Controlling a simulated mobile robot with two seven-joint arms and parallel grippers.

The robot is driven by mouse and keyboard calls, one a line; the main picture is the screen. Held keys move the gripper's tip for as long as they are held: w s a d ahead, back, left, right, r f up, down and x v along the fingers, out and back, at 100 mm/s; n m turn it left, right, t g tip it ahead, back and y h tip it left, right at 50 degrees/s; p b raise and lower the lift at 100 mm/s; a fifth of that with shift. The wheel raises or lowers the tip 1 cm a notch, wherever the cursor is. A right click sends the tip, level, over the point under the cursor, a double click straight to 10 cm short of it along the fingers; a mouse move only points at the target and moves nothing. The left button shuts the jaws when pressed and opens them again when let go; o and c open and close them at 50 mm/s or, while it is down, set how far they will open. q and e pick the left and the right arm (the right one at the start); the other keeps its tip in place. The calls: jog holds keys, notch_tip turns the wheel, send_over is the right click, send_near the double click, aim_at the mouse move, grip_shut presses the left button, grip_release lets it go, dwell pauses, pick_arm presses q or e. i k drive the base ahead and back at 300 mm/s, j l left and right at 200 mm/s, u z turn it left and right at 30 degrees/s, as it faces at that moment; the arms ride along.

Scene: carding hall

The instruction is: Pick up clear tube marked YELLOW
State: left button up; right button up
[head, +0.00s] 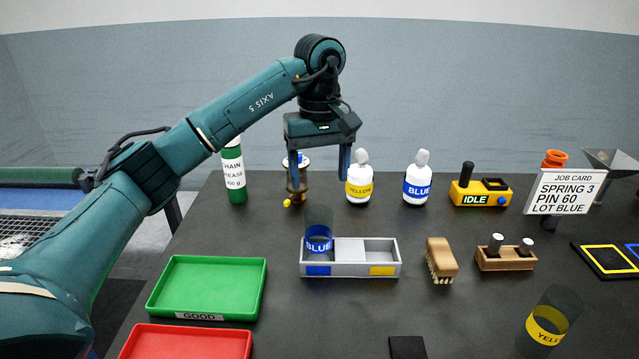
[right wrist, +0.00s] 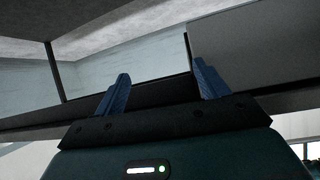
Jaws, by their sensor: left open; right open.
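The clear tube marked YELLOW (head: 549,322) stands slightly tilted in the picture at the front right of the dark table, with a yellow band near its lower part. A second clear tube marked BLUE (head: 319,240) stands in the left part of a grey rack (head: 350,270) with blue and yellow labels. My left gripper (head: 319,190) is open and empty, pointing down above the back of the table, far from the YELLOW tube. My right gripper (right wrist: 158,88) shows only in the right wrist view; it is open, with nothing between its blue fingers.
A green tray (head: 207,262) marked GOOD and a red tray (head: 190,343) lie at left. White bottles marked YELLOW (head: 359,183) and BLUE (head: 417,184) stand at the back.

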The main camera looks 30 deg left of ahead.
aim_at(559, 306)
jog(key=k, duration=1)
